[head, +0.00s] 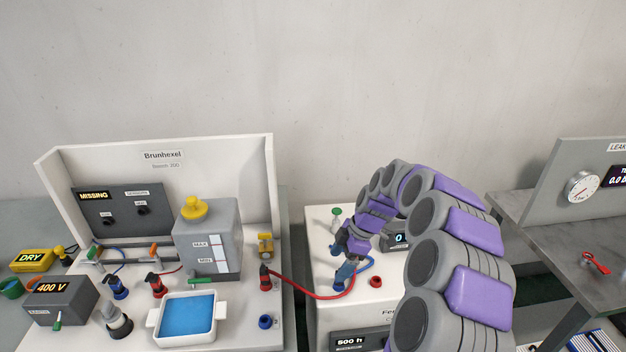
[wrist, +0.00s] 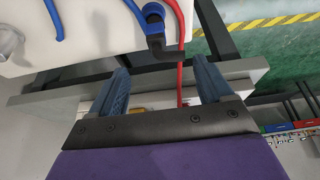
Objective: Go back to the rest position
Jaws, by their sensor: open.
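My purple and grey arm reaches forward over the white unit in the middle of the head view. My gripper (head: 346,272) is at its end, low over that unit near a blue cable, partly hidden there by its small size. In the wrist view my gripper (wrist: 160,88) shows two blue fingers set wide apart, with nothing held between them. A blue plug (wrist: 153,18) with a black bent end and a red cable (wrist: 182,28) lie beyond the fingertips. I cannot tell in the head view whether the gripper touches the cable.
The Brunhexel bench (head: 260,340) on the left carries a grey tank (head: 208,245), a blue-filled tray (head: 188,318) and several plugs. A red cable (head: 310,295) runs from it to the white unit (head: 318,228). A grey table (head: 545,235) with a gauge (head: 581,188) stands right.

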